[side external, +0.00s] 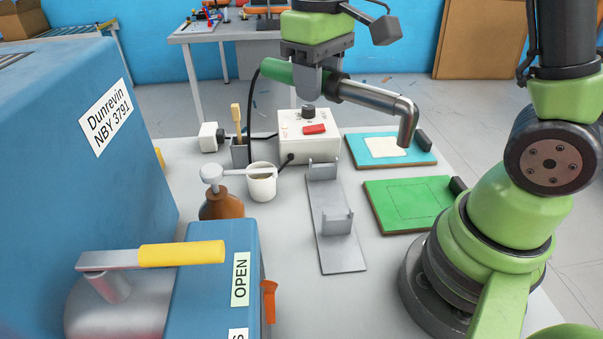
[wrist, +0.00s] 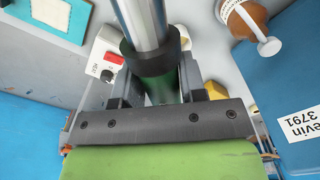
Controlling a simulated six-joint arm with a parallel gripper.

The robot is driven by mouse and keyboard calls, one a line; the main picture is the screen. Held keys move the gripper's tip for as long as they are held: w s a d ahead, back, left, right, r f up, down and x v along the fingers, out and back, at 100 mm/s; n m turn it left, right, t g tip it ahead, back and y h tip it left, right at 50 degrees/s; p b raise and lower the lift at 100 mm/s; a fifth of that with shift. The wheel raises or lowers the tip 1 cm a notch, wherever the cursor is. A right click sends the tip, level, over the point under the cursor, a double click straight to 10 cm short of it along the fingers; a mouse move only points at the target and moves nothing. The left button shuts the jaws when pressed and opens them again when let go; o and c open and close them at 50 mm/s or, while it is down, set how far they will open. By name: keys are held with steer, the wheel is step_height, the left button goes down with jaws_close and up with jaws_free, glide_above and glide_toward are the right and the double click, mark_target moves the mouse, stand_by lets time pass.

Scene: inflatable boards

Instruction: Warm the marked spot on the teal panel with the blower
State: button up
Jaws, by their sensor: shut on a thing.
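My gripper (side external: 311,78) is shut on the blower (side external: 375,97), around its green handle. The blower's metal tube points right in the side view and its bent nozzle hangs down, apart from the boards below. In the wrist view the blower (wrist: 146,25) runs up between the jaws. The teal panel (side external: 424,157) lies at the back right of the table with a white patch (side external: 384,147) on it; its corner shows in the wrist view (wrist: 75,27). A green panel (side external: 408,214) with a faint outlined square lies nearer. The nozzle's exact height over the teal panel is hard to tell.
An empty grey cradle (side external: 334,240) stands mid-table. Behind it is a white control box (side external: 309,147) with a red switch, its cable running to the blower. A white cup (side external: 262,186), brown bottle (side external: 222,206) and large blue machine (side external: 75,150) stand left.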

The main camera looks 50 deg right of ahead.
step_height(320, 180, down, 6)
steer(key=s+d+r+n, duration=0.1)
steer(key=d+r+n, duration=0.2)
steer(key=d+n, duration=0.5)
steer(key=s+d+r+n, duration=0.1)
steer(key=d+r+n, duration=0.2)
steer(key=d+n, duration=0.5)
step_height(320, 180, down, 12)
steer(key=a+n, duration=0.1)
steer(key=a, duration=0.1)
steer(key=shift+a+f+n, duration=0.15)
steer(key=shift+f+n, duration=0.1)
steer(key=shift+n, duration=0.15)
steer(key=shift+w, duration=0.15)
steer(key=a+r+m, duration=0.3)
steer(key=a+m, duration=0.4)
steer(key=m, duration=0.2)
steer(key=w+a+r+m, duration=0.1)
steer(key=a+r+m, duration=0.2)
steer(key=a+m, duration=0.3)
steer(key=shift+a+r+m, duration=0.3)
steer(key=shift+a+m, duration=0.1)
steer(key=shift+m, duration=1.1)
stand_by(1.8)
